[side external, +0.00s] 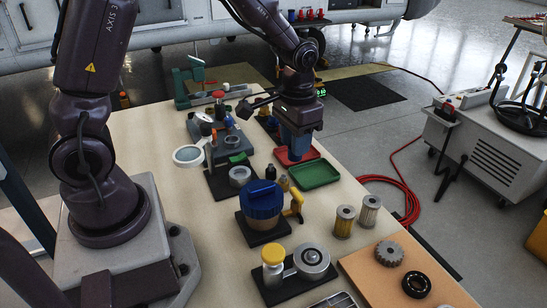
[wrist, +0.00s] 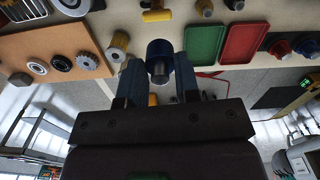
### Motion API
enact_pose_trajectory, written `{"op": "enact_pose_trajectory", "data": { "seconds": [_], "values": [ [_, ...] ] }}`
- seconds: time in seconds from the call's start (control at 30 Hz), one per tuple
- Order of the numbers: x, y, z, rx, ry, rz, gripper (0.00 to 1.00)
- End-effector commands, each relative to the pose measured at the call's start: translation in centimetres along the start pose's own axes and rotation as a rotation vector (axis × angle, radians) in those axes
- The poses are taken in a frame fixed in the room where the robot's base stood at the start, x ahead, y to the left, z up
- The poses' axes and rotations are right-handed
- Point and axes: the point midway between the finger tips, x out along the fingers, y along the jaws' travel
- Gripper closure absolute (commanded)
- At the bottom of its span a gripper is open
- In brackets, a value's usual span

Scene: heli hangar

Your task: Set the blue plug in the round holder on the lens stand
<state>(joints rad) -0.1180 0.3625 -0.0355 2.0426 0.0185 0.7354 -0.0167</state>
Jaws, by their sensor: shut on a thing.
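My gripper (wrist: 160,62) is shut on the blue plug (wrist: 159,50), a short blue cylinder with a narrower grey end, in the wrist view. In the side view my gripper (side external: 295,152) hangs over the table by the red and green trays. The plug cannot be told apart from the blue-grey fingers there. The lens stand appears to be the piece with the pale-rimmed round lens (side external: 188,155), left of my gripper. A round grey holder (side external: 239,176) sits on a black base just beside the lens; whether it belongs to the stand is unclear.
A green tray (side external: 315,174) and a red tray (side external: 290,156) lie under and beside my gripper. Two filters (side external: 344,221) and a gear (side external: 389,254) are at the right.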

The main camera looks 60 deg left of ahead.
Motion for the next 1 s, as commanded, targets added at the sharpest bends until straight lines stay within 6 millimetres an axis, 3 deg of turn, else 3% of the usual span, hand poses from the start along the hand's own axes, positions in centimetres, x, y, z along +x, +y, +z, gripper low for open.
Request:
{"op": "enact_pose_trajectory", "data": {
  "seconds": [0.2,0.4,0.57,1.0],
  "values": [
    [3.1,-8.5,2.4,-0.231,-0.007,0.001,0.91],
    [5.8,-14.1,5.3,-0.367,-0.005,0.001,0.91],
    [7.2,-15.9,6.5,-0.388,-0.004,0.001,0.91],
    [10.2,-16.0,6.0,-0.35,-0.003,0.0,0.91]
  ]
}}
